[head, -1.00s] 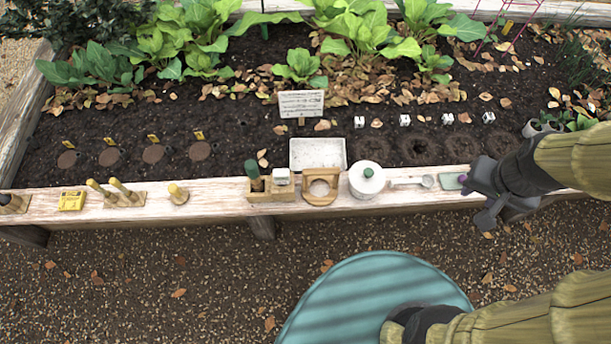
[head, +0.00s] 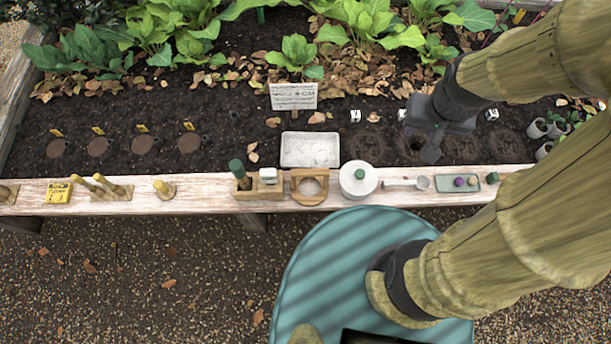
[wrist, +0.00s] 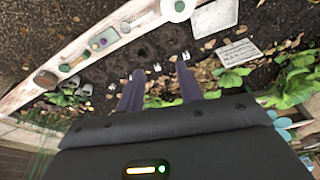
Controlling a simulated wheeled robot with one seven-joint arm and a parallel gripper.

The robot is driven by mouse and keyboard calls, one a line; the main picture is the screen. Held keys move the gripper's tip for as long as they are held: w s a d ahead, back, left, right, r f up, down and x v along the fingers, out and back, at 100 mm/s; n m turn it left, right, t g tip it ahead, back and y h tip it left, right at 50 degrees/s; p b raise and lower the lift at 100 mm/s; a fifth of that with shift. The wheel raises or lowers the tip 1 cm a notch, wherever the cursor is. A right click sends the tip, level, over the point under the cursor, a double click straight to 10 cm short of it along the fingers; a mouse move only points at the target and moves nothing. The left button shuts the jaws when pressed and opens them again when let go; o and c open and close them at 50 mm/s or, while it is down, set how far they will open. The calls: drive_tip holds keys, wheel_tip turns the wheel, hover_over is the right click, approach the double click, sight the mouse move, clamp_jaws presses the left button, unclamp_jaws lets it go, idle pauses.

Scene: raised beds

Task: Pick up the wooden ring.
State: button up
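The wooden ring (head: 296,190) appears as a tan wooden piece with a round opening. It sits on the white plank ledge of the raised bed, between a small wooden box and a white round lidded pot. I cannot tell whether its squared ends belong to it or to a stand. I do not make it out in the wrist view. My gripper (head: 425,150) is over the dark soil, right of the ring and well apart from it. In the wrist view my gripper (wrist: 158,88) has its two dark fingers spread, with nothing between them.
The pot (head: 359,180) stands close right of the ring, and the wooden box (head: 247,192) is close left. A white tray (head: 310,163) lies behind. A scoop (head: 405,184) and a green tray (head: 443,186) are further right. A sign (head: 293,108) stands in the soil. Wooden pegs (head: 165,190) stand left.

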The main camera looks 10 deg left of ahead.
drive_tip(key=shift+w, duration=0.1)
drive_tip(key=shift+o, duration=0.8)
drive_tip(key=shift+s+d, duration=0.1)
drive_tip(key=shift+s, duration=0.15)
drive_tip(key=shift+o, duration=0.5)
drive_tip(key=shift+a, duration=0.2)
drive_tip(key=w+a+f+m+t+y, duration=0.1)
drive_tip(key=w+a+f+m, duration=0.15)
drive_tip(key=a, duration=0.45)
drive_tip(key=w+a+f+m+t, duration=0.1)
drive_tip(key=w+a+m, duration=0.1)
drive_tip(key=w+a, duration=0.35)
drive_tip(key=w+a+f+m+t+y, duration=0.1)
drive_tip(key=w+a+f+m, duration=0.15)
drive_tip(key=a, duration=0.55)
drive_tip(key=s+a+f+m+g+h, duration=0.2)
drive_tip(key=s+a+f+m+h, duration=0.4)
drive_tip(key=s+f, duration=0.5)
drive_tip(key=s+a+m, duration=0.2)
drive_tip(key=shift+s+f+m+g, duration=0.3)
drive_tip(key=shift+s+m, duration=0.1)
